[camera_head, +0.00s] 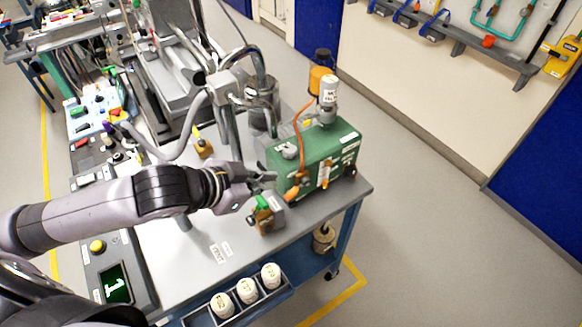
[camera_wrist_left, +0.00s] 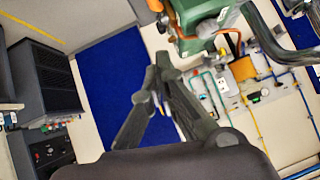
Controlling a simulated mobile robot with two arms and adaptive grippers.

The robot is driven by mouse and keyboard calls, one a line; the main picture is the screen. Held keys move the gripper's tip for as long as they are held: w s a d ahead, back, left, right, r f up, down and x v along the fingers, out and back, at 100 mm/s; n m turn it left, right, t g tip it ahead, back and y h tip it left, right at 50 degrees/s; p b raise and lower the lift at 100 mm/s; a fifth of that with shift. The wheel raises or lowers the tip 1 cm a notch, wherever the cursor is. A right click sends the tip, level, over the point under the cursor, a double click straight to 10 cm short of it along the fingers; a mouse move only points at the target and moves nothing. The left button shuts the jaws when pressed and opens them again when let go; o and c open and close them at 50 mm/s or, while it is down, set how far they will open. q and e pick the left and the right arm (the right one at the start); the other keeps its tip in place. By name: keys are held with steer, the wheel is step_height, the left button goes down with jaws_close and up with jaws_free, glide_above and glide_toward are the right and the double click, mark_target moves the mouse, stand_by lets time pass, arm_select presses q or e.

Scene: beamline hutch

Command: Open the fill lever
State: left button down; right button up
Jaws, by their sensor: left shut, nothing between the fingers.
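A green box-shaped unit (camera_head: 325,158) stands at the right end of the grey bench. An orange lever-like part (camera_head: 293,191) sits low on its front. A small valve block (camera_head: 268,220) with a green handle (camera_head: 262,202) stands in front of it. I cannot read which one is labelled as the fill lever. My left gripper (camera_head: 272,179) is shut and empty, just left of the green unit and above the valve block. Its closed fingertips (camera_wrist_left: 160,62) also show in the left wrist view, below the green unit (camera_wrist_left: 198,14), touching nothing visible. My right gripper is out of view.
Metal pipes (camera_head: 228,90) and a dark cylinder (camera_head: 262,105) rise behind my left gripper. Several white containers (camera_head: 247,290) sit in a tray at the bench's front edge. The floor right of the bench is clear.

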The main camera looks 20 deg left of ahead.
arm_select(q)
steer(key=s+a+f+b+x, duration=0.1)
steer(key=f+x, duration=0.1)
steer(key=x, duration=1)
steer(key=shift+f, duration=0.2)
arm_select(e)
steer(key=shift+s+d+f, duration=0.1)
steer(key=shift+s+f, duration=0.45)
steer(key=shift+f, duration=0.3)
arm_select(q)
steer(key=shift+s+d, duration=0.1)
steer(key=f+t+b, duration=0.1)
steer(key=b, duration=0.1)
steer(key=t+h+b, duration=0.1)
steer(key=b, duration=0.1)
steer(key=f+b, duration=0.1)
steer(key=b, duration=0.1)
steer(key=shift+s+a+f+t+h, duration=0.3)
steer(key=shift+s+a+t, duration=0.1)
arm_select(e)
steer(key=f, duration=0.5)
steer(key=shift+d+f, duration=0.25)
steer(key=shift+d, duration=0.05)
